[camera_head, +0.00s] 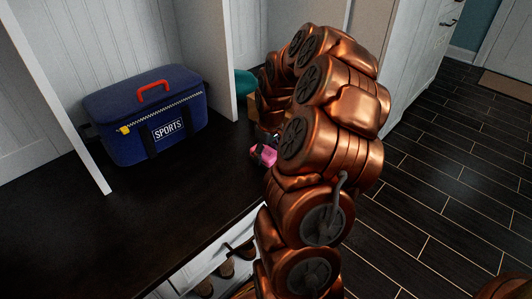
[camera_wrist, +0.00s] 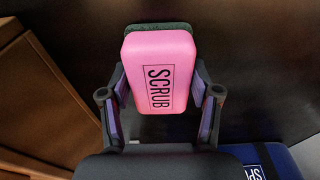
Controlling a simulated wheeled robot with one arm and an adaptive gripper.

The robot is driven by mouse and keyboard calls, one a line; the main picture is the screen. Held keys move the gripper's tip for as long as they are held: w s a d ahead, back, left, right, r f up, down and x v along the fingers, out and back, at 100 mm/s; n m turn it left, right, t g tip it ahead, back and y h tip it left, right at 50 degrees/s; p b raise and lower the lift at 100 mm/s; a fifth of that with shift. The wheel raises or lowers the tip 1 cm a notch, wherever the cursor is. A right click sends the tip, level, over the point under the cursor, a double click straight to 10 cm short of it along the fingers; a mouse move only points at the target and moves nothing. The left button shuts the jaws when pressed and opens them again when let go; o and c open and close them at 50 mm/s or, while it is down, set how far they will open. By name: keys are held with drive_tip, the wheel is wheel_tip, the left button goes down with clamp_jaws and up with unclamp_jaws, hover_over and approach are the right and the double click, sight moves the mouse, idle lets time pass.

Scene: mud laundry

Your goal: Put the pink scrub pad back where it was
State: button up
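The pink scrub pad (camera_wrist: 158,72) has a dark green scouring side and the word SCRUB on its pink face. In the wrist view it sits between the two fingers of my gripper (camera_wrist: 160,80), and both fingertips appear to press on its sides. In the head view the pad (camera_head: 264,154) shows as a small pink patch over the dark bench top (camera_head: 190,200), left of my arm. My arm hides most of the gripper there. I cannot tell whether the pad touches the bench.
A blue SPORTS bag (camera_head: 146,115) with a red handle stands on the bench at left; it also shows in the wrist view (camera_wrist: 262,150). A white divider (camera_head: 217,60) stands right of it. Beyond are a teal object (camera_head: 244,82) and a brown box (camera_wrist: 40,100). Shoes (camera_head: 226,268) sit below the bench.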

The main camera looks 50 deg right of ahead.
sight(269, 153)
drive_tip(key=o, duration=0.4)
drive_tip(key=shift+r, duration=0.1)
wheel_tip(269, 153, up, 11)
drive_tip(key=s+p, duration=0.1)
drive_tip(key=p, duration=0.2)
drive_tip(key=s+a+r+n, duration=0.1)
drive_tip(key=a+r, duration=0.2)
drive_tip(key=a, duration=1)
drive_tip(key=s+a+g, duration=0.3)
drive_tip(key=s+a, duration=0.8)
drive_tip(key=a, duration=0.4)
drive_tip(key=s+a, duration=0.1)
drive_tip(key=s, duration=0.3)
drive_tip(key=s+a+f+g, duration=0.1)
drive_tip(key=s+a, duration=0.1)
drive_tip(key=s, duration=0.2)
drive_tip(key=s+a+f+g, duration=0.1)
drive_tip(key=s, duration=0.3)
drive_tip(key=shift+a+f+m, duration=0.1)
drive_tip(key=shift+a+m, duration=0.2)
drive_tip(key=shift+a, duration=0.1)
